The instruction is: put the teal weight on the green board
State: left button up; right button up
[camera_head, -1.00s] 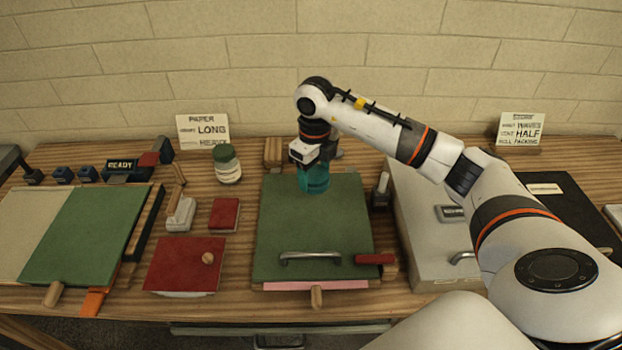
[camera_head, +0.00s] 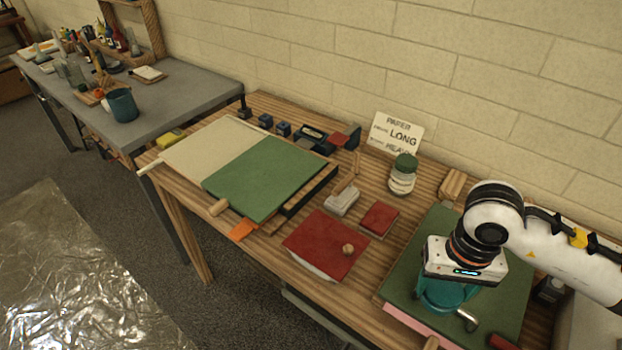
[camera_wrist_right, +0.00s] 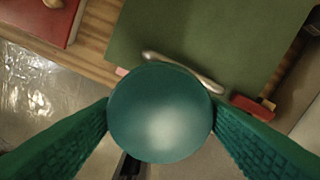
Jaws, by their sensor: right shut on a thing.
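The teal weight (camera_head: 440,296) is held in my right gripper (camera_head: 447,284), over the front part of the green board with a metal handle (camera_head: 410,262) at the right. In the right wrist view, the weight's round top (camera_wrist_right: 160,112) sits between the two green ribbed fingers, and the handled green board (camera_wrist_right: 190,38) lies below and beyond it. The weight looks raised above the board, and its underside is hidden. Another green board (camera_head: 262,178) lies flat and bare at the left of the table, beside a cream sheet. My left gripper is not in view.
A red board with a knob (camera_head: 325,243), a small red block (camera_head: 380,218), a pale-handled tool (camera_head: 342,202) and a green-lidded jar (camera_head: 403,174) stand between the two green boards. Small dark blocks (camera_head: 284,128) line the back. A grey side table (camera_head: 185,92) stands at left.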

aim_at(266, 172)
jog(key=i+j+u, duration=0.15)
jog(key=u, duration=1)
jog(key=i+j, duration=0.15)
jog(key=i, duration=0.45)
